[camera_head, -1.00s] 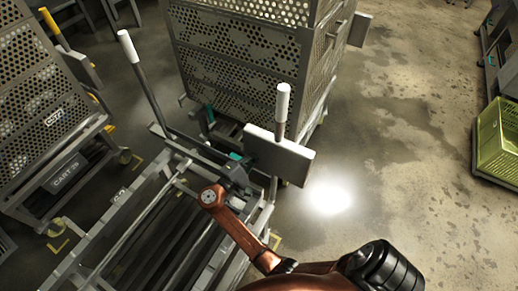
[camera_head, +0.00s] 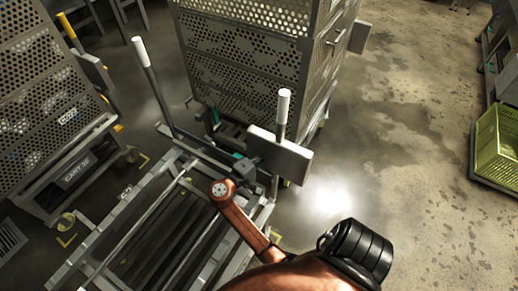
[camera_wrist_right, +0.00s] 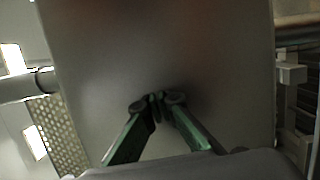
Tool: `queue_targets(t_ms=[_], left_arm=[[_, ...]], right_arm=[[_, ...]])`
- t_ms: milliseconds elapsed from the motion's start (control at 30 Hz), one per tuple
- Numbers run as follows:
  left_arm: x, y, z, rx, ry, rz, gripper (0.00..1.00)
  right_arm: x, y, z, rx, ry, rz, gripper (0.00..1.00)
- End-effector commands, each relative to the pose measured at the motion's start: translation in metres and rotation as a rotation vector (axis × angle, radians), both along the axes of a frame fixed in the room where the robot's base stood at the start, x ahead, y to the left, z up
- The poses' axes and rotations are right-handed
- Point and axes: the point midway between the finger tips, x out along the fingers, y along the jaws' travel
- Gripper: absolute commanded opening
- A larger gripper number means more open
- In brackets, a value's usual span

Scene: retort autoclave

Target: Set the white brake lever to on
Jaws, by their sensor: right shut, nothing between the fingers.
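Two white-handled levers stand at the end of the rail frame: one at the left (camera_head: 139,50) and one at the right (camera_head: 283,106). Both lean only slightly, and I cannot tell which is the brake lever. A grey plate (camera_head: 287,156) stands beside the right lever, below its white grip. My right gripper (camera_head: 239,157) is close to the left of this plate, below the white grip. In the right wrist view its green fingers (camera_wrist_right: 154,103) are shut and empty, facing a broad grey surface (camera_wrist_right: 150,50). I cannot tell whether they touch it. My left gripper is out of view.
A perforated metal cage (camera_head: 240,75) stands just beyond the levers. Another perforated cart (camera_head: 45,110) with a yellow-handled lever (camera_head: 66,26) is at the left. A green crate (camera_head: 497,145) sits at the far right. The floor between is clear.

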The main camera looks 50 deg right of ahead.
Motion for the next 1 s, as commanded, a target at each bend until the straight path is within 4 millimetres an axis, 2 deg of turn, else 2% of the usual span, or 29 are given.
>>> queue_targets(t_ms=[300,767,867,1000], left_arm=[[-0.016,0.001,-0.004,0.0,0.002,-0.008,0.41],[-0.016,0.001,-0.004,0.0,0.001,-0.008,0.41],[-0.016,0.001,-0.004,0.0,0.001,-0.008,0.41],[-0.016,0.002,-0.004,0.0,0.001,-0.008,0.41]], right_arm=[[-0.009,-0.004,0.002,0.0,0.002,-0.006,0.0],[-0.008,-0.003,0.003,0.0,0.002,-0.004,0.0],[-0.008,-0.003,0.01,0.0,0.0,-0.004,0.0],[-0.008,-0.003,0.033,-0.001,-0.004,-0.004,0.0]])
